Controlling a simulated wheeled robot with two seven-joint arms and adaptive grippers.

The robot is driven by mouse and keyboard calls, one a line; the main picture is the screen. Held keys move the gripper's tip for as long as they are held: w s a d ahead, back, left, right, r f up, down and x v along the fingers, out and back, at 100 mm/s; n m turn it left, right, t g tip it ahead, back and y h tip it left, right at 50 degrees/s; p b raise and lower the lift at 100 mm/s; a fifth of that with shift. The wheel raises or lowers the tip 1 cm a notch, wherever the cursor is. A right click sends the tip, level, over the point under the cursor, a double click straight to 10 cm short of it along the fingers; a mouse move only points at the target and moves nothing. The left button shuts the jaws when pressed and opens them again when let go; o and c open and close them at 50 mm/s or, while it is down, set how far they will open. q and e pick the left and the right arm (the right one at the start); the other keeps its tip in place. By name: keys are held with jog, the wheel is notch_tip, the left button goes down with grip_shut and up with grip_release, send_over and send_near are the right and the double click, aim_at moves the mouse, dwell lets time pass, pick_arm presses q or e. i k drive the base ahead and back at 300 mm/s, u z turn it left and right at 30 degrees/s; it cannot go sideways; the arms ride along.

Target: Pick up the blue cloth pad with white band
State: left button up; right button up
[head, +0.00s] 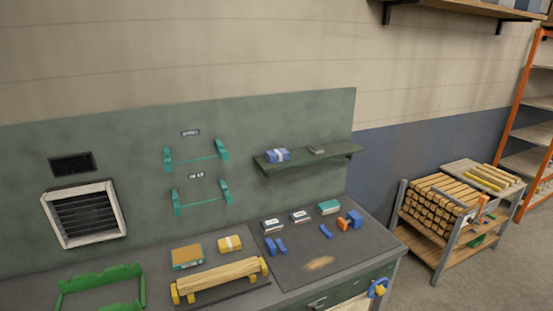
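A blue pad with a white band (278,155) lies on the left part of the green wall shelf (330,158), above the workbench. It looks like a small folded bundle. A small dark grey item (316,149) lies on the same shelf to its right, apart from it. Neither of my grippers shows in the head view, and nothing touches the pad.
The workbench (330,275) holds several small blocks and boxes, a yellow bundle with a white band (230,243), a wooden rack (220,279) and a green frame (100,287). Teal brackets (196,157) stick out left of the shelf. A lumber cart (440,215) stands at right.

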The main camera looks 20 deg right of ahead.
aim_at(278, 154)
jog(key=z, duration=2.55)
jog(key=i, duration=1.25)
jog(key=z, duration=0.05)
